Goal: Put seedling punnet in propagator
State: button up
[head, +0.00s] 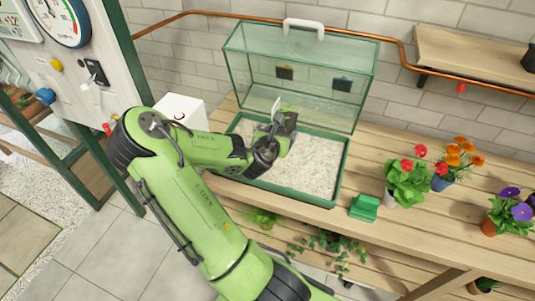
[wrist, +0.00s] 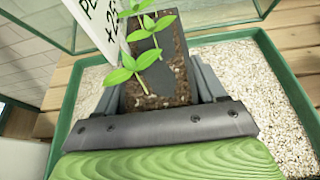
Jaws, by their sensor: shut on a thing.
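The seedling punnet (wrist: 178,62) is a dark narrow tray of brown soil with small green seedlings and a white label (wrist: 95,22) with black writing. My gripper (wrist: 158,75) is shut on it, with a grey finger on each side. In the head view my gripper (head: 284,124) is over the back part of the propagator's green tray (head: 330,200), which is filled with pale gravel. The punnet's underside is hidden, so I cannot tell whether it touches the gravel. The clear, green-edged lid (head: 310,65) with a white handle is raised at the back, leaving the tray uncovered.
A white box (head: 180,110) stands left of the tray. A small green object (head: 364,207) lies to its right, with potted red flowers (head: 405,182), orange flowers (head: 460,155) and purple flowers (head: 508,210) further right. The tray's front and right gravel is clear. A wooden shelf (head: 475,60) is at upper right.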

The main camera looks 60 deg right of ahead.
notch_tip(320, 180, down, 7)
jog(key=b, duration=0.3)
jog(key=shift+f+b, duration=0.2)
jog(key=shift+b, duration=0.15)
jog(key=shift+r, duration=0.2)
jog(key=o, duration=1.2)
jog(key=shift+f, duration=0.2)
